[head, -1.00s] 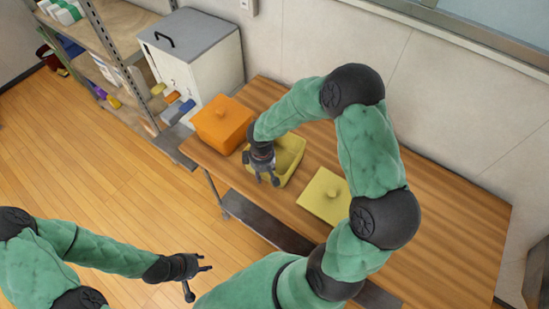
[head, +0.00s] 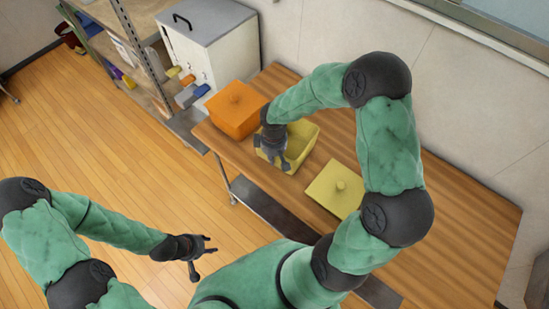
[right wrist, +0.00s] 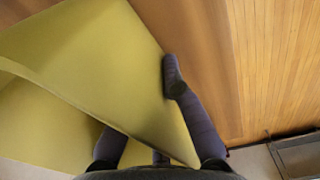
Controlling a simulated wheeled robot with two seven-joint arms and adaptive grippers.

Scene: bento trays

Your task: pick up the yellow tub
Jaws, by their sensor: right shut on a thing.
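The yellow tub (head: 306,136) stands open, with no lid on it, near the left front edge of the wooden table. My right gripper (head: 274,158) reaches down at its near left side and is shut on the tub's wall. In the right wrist view the tub wall (right wrist: 115,65) runs between the fingers; one finger shows along its outer face and the other is partly hidden behind the wall. I cannot tell whether the tub touches the table. My left gripper (head: 203,260) is open and empty over the floor, away from the table.
A lidded orange tub (head: 238,107) stands close to the yellow tub's left. A yellow lid (head: 322,188) with a knob lies to its right. A white cabinet (head: 225,50) and shelves are at the back left. The table's right part (head: 460,210) is clear.

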